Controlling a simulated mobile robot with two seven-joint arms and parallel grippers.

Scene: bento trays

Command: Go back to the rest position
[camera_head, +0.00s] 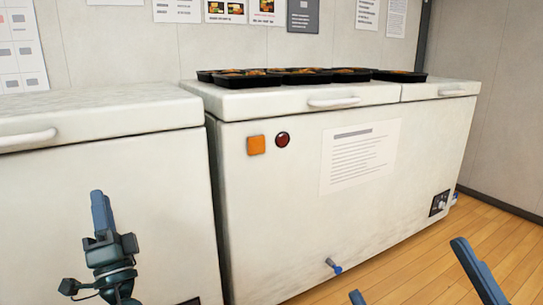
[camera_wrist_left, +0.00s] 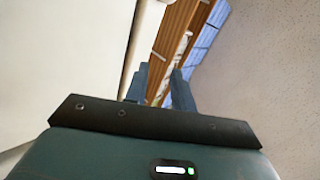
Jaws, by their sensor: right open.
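My left gripper (camera_head: 102,205) points up in front of the left white freezer, at the lower left of the head view. In the left wrist view its two fingers (camera_wrist_left: 159,82) stand apart with a gap between them, and nothing is held. My right gripper (camera_head: 409,269) shows only its blue finger parts at the bottom right edge of the head view. Its fingers are wide apart, with nothing between them; the rest of it is out of frame.
A white chest freezer (camera_head: 275,215) carries several black bento trays (camera_head: 240,81) with food on its lid. Another freezer (camera_head: 100,190) stands to its left with a bare lid. A blue-ended tap (camera_head: 335,266) sticks out low. Wooden floor (camera_head: 415,285) is open at right.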

